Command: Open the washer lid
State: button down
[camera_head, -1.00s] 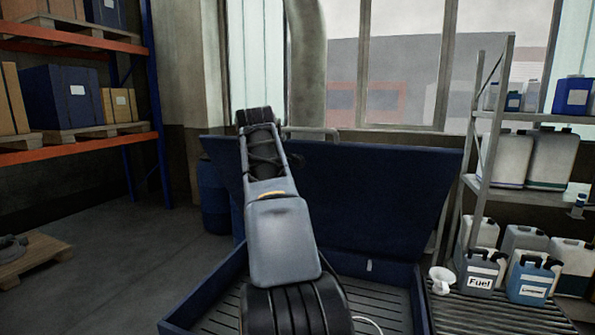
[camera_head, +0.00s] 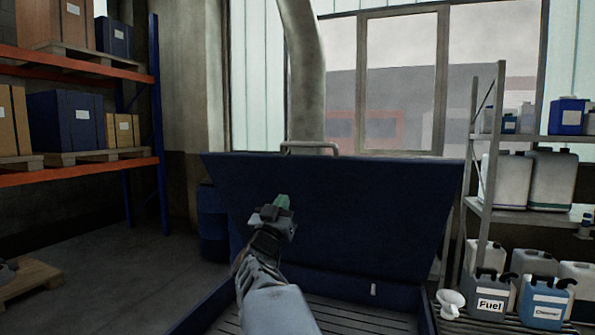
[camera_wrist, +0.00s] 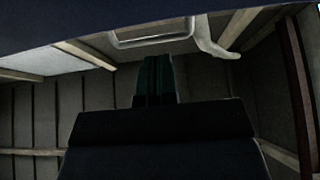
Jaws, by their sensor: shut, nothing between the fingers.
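The washer is a dark blue basin with a slatted grey floor (camera_head: 350,315). Its blue lid (camera_head: 365,215) stands raised at the back, leaning slightly backward, with a metal handle (camera_head: 310,148) on its top edge. My gripper (camera_head: 283,201) is in front of the lid's inner face, left of its middle and below the handle. Its green fingertips are shut and empty. In the wrist view, the fingers (camera_wrist: 154,78) point up toward a pale handle-like bar (camera_wrist: 160,40); I cannot tell the gap between them.
A shelf rack (camera_head: 485,205) with jugs stands right of the washer, with a white funnel (camera_head: 450,302) near its foot. A pallet rack (camera_head: 75,165) with boxes is at the left. A blue drum (camera_head: 212,222) stands behind the washer's left side.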

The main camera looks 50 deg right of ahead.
aim_at(300, 164)
jog(key=p+x, duration=0.6)
jog(key=x, duration=0.7)
jog(key=shift+w+d+r, duration=0.15)
jog(key=shift+d+r, duration=0.05)
jog(key=shift+r, duration=0.05)
